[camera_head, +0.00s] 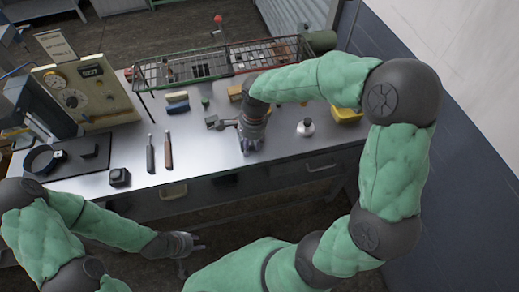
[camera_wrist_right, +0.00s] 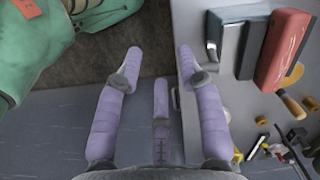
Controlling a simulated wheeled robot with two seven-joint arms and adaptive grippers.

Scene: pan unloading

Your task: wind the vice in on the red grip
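In the head view a small grey metal piece (camera_head: 216,123), perhaps part of the vice, shows on the bench just left of my right gripper (camera_head: 238,160). My wrist hides the rest. In the right wrist view a grey block (camera_wrist_right: 228,40) stands beside a red block (camera_wrist_right: 283,48); I cannot tell whether these are the vice and its red grip. My right gripper also shows there (camera_wrist_right: 160,75), purple fingers spread and empty, left of both blocks. My left gripper (camera_head: 192,252) is apart from the bench, in front of it, with fingers spread and empty.
The steel bench (camera_head: 200,183) carries a wire basket (camera_head: 225,62), two slim tools (camera_head: 168,150), a black block (camera_head: 119,177), a silver flask (camera_head: 306,127) and a gauge panel (camera_head: 85,92). A red knob (camera_head: 217,19) stands behind. The bench's front left is partly clear.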

